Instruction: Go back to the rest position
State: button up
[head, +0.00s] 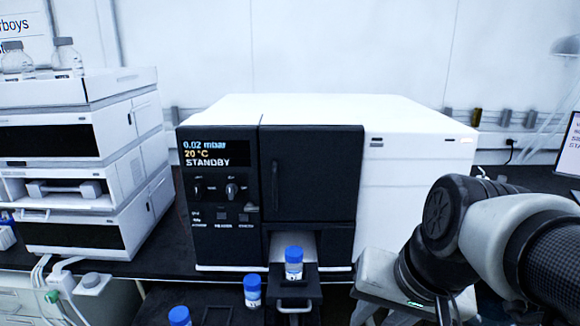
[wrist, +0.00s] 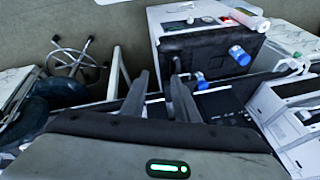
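My arm comes in from the right in the head view and ends in a grey gripper body near the bottom edge. Its fingertips are not clear there. In the wrist view, my gripper (wrist: 160,88) has two dark fingers standing apart with nothing visible between them. Blue-capped vials stand below the dark-fronted instrument (head: 312,170). One vial (head: 294,263) is on its pulled-out tray (head: 292,290). A second vial (head: 252,290) stands beside the tray, and a third (head: 179,316) is cut by the bottom edge.
A stack of white modules (head: 75,170) with glass bottles (head: 66,56) on top stands at left. A screen (head: 570,145) is at the right edge. The wrist view shows a stool base (wrist: 75,58) on the floor. Dark bench surface lies between the stack and instrument.

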notch_tip(320, 180, up, 18)
jog(key=s+d+n+t+h+p, duration=0.1)
jog(key=d+n+p, duration=0.1)
jog(key=p, duration=1.4)
jog(key=shift+r+n+p, duration=0.2)
jog(key=shift+n+p, duration=0.15)
jog(key=shift+n, duration=0.25)
